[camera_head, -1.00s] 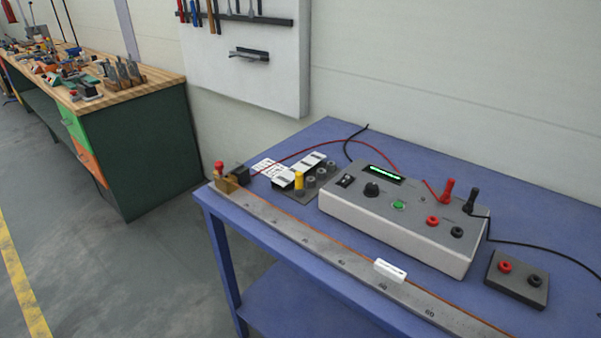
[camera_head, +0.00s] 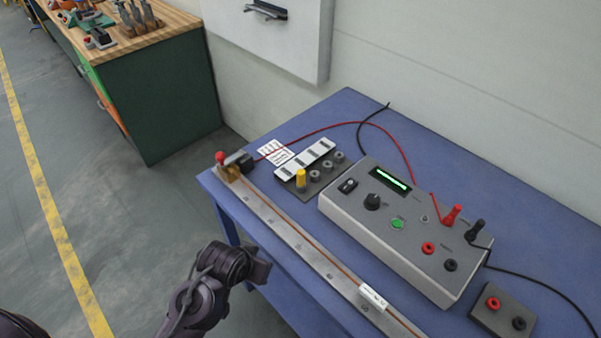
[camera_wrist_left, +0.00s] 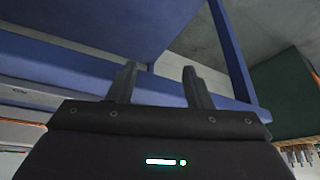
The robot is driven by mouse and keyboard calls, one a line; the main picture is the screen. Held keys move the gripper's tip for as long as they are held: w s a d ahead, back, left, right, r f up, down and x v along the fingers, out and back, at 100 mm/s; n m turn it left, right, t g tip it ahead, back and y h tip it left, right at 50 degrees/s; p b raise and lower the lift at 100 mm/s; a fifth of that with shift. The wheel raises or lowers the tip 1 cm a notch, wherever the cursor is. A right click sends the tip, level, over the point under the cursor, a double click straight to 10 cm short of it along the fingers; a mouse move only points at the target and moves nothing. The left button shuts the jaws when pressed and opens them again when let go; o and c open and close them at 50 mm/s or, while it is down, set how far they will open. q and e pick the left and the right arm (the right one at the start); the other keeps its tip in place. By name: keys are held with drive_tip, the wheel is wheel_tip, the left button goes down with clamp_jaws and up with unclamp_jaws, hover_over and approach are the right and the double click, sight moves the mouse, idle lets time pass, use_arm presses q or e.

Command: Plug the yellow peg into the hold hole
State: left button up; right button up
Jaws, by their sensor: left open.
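The yellow peg (camera_head: 301,178) stands upright in a small dark block with a row of grey round sockets (camera_head: 328,168), at the back left of the blue table. Which socket is the hold hole I cannot tell. My left arm reaches in from the bottom left in the head view; its gripper (camera_head: 262,270) is beside the table's front edge, well short of the peg. In the left wrist view the two fingers (camera_wrist_left: 160,85) are apart with nothing between them, facing the table's underside and legs. My right gripper is not in view.
A grey meter box (camera_head: 400,225) with knobs and red and black plugs fills the table's middle. A red wire arcs behind the peg. A small terminal block (camera_head: 503,310) lies right.

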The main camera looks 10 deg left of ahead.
use_arm(q)
wheel_tip(320, 180, up, 6)
drive_tip(key=r+p, duration=0.1)
drive_tip(key=t+h, duration=0.2)
drive_tip(key=t, duration=0.6)
approach(299, 178)
drive_tip(key=x, duration=0.3)
drive_tip(key=shift+w+a+r+p, duration=0.1)
drive_tip(key=shift+w+a+p, duration=0.1)
drive_tip(key=shift+w+p, duration=0.15)
drive_tip(key=x, duration=0.1)
drive_tip(key=p+x, duration=0.1)
drive_tip(key=x, duration=0.1)
drive_tip(key=p+x, duration=0.1)
drive_tip(key=x, duration=0.1)
drive_tip(key=shift+s+d, duration=0.1)
drive_tip(key=shift+d, duration=0.2)
drive_tip(key=shift+w+d+f, duration=0.1)
drive_tip(key=shift+w+f, duration=0.35)
drive_tip(key=shift+w, duration=0.1)
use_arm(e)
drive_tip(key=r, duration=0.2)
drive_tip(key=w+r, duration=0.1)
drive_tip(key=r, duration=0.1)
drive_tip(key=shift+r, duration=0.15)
use_arm(q)
drive_tip(key=shift+s, duration=0.1)
drive_tip(key=shift+c, duration=0.4)
clamp_jaws()
